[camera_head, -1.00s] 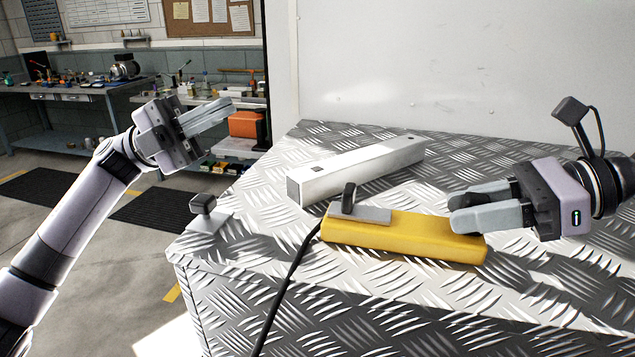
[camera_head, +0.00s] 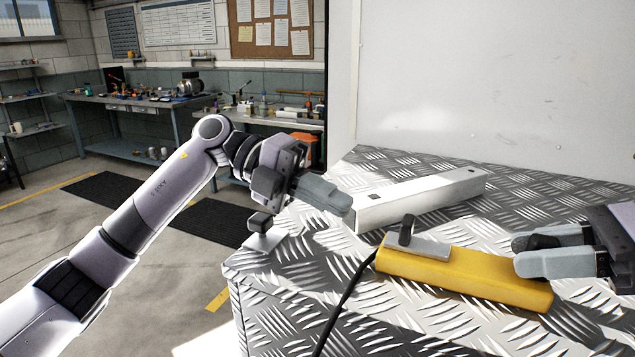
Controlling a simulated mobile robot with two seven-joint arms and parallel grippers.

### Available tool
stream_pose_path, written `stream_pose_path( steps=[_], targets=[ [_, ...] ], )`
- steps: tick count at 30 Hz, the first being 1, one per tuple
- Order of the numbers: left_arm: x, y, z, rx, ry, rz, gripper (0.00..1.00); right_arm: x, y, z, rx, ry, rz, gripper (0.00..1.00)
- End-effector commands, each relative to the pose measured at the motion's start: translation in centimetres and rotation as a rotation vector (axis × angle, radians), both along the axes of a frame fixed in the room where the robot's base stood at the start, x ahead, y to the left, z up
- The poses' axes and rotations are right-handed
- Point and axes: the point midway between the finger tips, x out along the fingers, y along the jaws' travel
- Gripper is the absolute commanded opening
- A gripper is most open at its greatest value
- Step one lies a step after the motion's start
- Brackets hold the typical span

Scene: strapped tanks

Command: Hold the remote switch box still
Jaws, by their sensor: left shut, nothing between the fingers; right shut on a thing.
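The yellow remote switch box (camera_head: 462,277) lies on the diamond-plate metal deck. A grey plate with a black toggle (camera_head: 407,230) is on its left end, and a black cable (camera_head: 345,300) runs from that end toward the front. My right gripper (camera_head: 520,254) is shut on the box near its right end; part of the gripper is cut off by the picture's right edge. My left gripper (camera_head: 345,205) is shut and empty. It hangs left of the box, and its fingertips overlap the near end of the white bar in the picture; I cannot tell whether they touch.
The white rectangular bar (camera_head: 425,197) lies behind the box. The diamond-plate deck (camera_head: 300,272) has free room in front. A pale wall (camera_head: 480,75) rises behind it. Workbenches (camera_head: 130,105) stand farther back.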

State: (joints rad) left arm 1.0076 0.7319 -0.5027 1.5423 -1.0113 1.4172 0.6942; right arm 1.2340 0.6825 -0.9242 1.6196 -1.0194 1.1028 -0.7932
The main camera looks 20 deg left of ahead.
Motion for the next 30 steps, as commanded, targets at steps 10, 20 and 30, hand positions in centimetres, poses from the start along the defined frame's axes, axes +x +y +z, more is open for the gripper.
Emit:
stream_pose_path(
  steps=[10,20,30],
  targets=[
    [0.0,-5.5,-0.7,-0.002,0.001,-0.002,0.0,0.0,0.0,0.0,0.001,0.0,0.0,0.0],
    [0.0,-6.3,-0.7,-0.001,0.001,0.001,0.0,0.0,0.0,0.0,0.001,0.0,0.0,0.0],
    [0.0,-8.2,-0.7,-0.002,0.001,-0.003,0.0,0.0,0.0,0.0,0.001,0.0,0.0,0.0]
  ],
)
